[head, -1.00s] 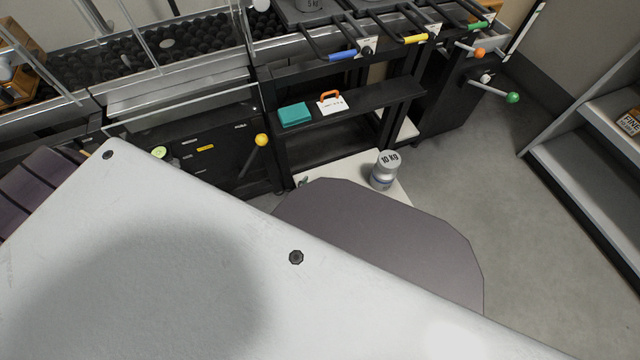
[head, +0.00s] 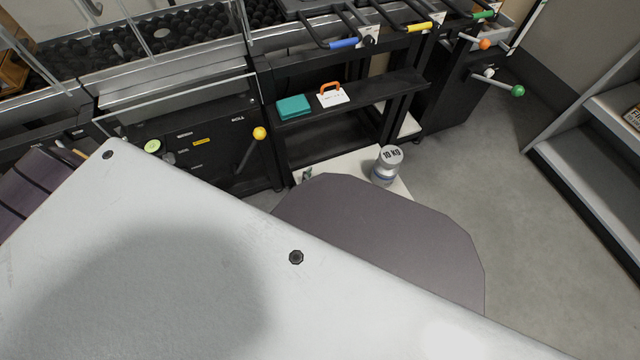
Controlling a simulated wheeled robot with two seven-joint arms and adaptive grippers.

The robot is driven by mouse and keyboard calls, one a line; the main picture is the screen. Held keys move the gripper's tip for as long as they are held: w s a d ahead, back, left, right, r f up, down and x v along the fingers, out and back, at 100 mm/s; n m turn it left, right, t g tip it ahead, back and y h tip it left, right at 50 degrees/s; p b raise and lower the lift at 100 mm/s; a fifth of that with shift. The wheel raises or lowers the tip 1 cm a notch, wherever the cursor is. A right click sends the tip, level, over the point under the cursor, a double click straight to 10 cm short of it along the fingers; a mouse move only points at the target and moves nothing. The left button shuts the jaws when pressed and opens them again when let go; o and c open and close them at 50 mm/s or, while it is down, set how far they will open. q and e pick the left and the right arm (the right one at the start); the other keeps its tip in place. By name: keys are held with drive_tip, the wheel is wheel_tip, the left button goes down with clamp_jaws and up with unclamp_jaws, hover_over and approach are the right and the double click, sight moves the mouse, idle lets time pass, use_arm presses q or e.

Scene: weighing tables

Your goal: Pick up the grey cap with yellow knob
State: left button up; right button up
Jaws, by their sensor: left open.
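I cannot make out a grey cap with a yellow knob. A yellow ball knob (head: 260,133) shows on the end of a dark lever at the front of the black machine. I cannot make out either gripper in the head view. A large white panel of mine with dark bolts fills the lower left and hides much of the floor and the lower front of the machine. A grey rounded plate shows beyond its edge.
A 10 kg weight (head: 387,165) stands on a white board (head: 353,164). A teal block (head: 293,107) and a white card with an orange handle (head: 332,94) are on a black shelf (head: 378,95). Grey floor (head: 480,170) is clear on the right, before a shelf unit (head: 575,165).

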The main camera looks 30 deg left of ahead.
use_arm(q)
drive_tip(key=shift+c, duration=0.6)
drive_tip(key=c, duration=0.6)
drive_tip(key=shift+r, duration=0.2)
